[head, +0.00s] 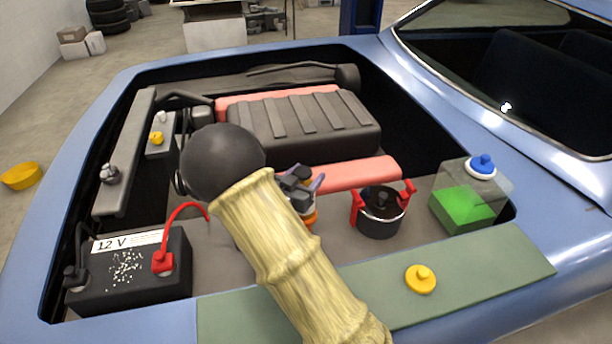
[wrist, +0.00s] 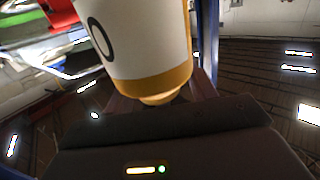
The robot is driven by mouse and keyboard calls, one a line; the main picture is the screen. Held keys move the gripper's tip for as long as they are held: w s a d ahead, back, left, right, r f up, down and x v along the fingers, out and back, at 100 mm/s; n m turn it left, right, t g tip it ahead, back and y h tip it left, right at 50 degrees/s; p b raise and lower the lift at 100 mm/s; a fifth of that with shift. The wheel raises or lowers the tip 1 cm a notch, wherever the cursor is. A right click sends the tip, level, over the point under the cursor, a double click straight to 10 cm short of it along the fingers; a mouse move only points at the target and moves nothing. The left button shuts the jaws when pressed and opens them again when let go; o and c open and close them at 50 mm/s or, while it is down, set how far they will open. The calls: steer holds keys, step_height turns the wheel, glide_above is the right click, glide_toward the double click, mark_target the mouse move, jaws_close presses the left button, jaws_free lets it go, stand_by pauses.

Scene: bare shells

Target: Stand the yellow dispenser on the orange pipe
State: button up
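My gripper (head: 306,180) is over the middle of the engine bay, partly hidden by my arm. Its bluish fingers show, but the gap between them is unclear. A small orange and pale thing (head: 309,217) shows just below it, mostly covered; I cannot tell whether this is the dispenser or the pipe. In the wrist view a white cylinder with a yellow-orange band and rounded end (wrist: 150,60), which looks like the dispenser, fills the upper middle, very close to the gripper. It covers much of the fingers, so their grip is unclear. No orange pipe can be clearly made out.
A black pot with red clips (head: 380,217) and a green-filled tank with a blue cap (head: 465,200) stand to the right. A black battery (head: 135,275) is at lower left. A yellow cap (head: 421,279) sits on the green strip (head: 490,270), which is otherwise largely clear.

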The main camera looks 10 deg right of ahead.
steer(key=shift+r, duration=0.15)
steer(key=b+v, duration=0.1)
steer(key=v, duration=1.1)
stand_by(0.4)
steer(key=s+d+f+n+g+y, duration=0.1)
steer(key=s+d+n+g+y, duration=0.1)
steer(key=s+n+g+y, duration=0.1)
steer(key=s+d+n+g+y, duration=0.2)
steer(key=s+n+g+y, duration=0.1)
steer(key=s+y, duration=0.2)
steer(key=s+d+f+n+g+y, duration=0.1)
steer(key=s+d+n+g+y, duration=0.2)
steer(key=s, duration=0.4)
steer(key=shift+s+d+f+g+y, duration=0.1)
steer(key=shift+s+f+g+y, duration=0.1)
steer(key=shift+f+g+y, duration=0.35)
